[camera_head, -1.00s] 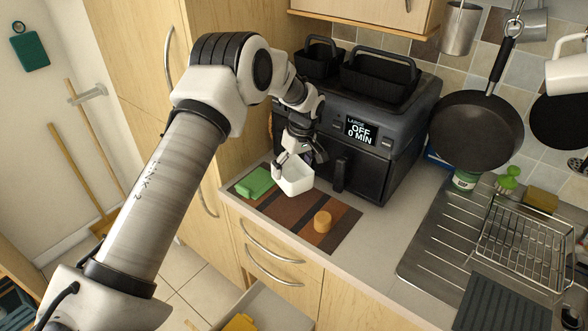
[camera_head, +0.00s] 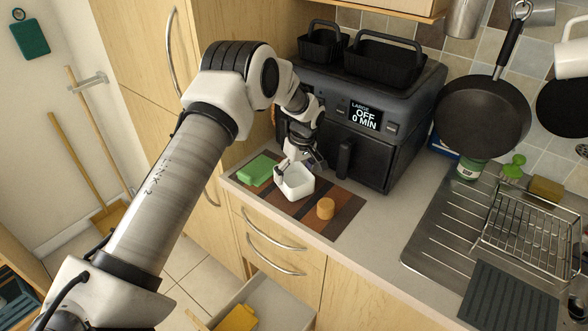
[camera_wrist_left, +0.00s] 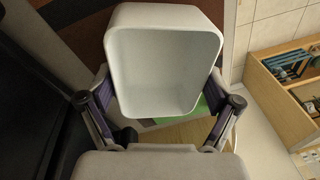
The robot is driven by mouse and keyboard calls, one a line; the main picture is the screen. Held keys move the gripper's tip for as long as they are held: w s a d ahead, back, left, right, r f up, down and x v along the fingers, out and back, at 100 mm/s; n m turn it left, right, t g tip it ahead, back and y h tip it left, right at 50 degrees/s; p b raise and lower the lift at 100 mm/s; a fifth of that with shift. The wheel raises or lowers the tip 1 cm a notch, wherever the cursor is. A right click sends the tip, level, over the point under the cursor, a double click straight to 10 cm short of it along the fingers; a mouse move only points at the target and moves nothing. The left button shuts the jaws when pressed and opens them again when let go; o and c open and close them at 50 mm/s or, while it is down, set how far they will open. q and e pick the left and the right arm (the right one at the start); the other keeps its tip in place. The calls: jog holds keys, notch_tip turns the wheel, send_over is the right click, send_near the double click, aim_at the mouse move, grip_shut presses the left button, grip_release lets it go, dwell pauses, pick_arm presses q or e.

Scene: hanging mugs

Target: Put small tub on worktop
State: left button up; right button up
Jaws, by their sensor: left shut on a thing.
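The small tub (camera_head: 296,183) is white, square and open-topped. In the head view it is at the striped brown board on the worktop (camera_head: 382,212), between a green block and a round tan piece. It looks nearly upright; I cannot tell whether its base touches the board. My right gripper is not in view.
A green block (camera_head: 254,170) and a round tan piece (camera_head: 325,208) sit on the striped board (camera_head: 285,203). A dark air fryer (camera_head: 375,110) stands behind. A drainer with a wire rack (camera_head: 530,230) is at right. An open drawer (camera_head: 275,295) is below.

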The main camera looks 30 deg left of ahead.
pick_arm(q)
jog(key=shift+f, duration=0.35)
jog(key=shift+f, duration=0.2)
jog(key=o, duration=0.9)
jog(key=shift+c, duration=0.2)
notch_tip(320, 180, up, 12)
jog(key=d, duration=0.1)
jog(key=shift+w+d, duration=0.35)
jog(key=shift+w, duration=0.05)
jog(key=shift+f, duration=0.15)
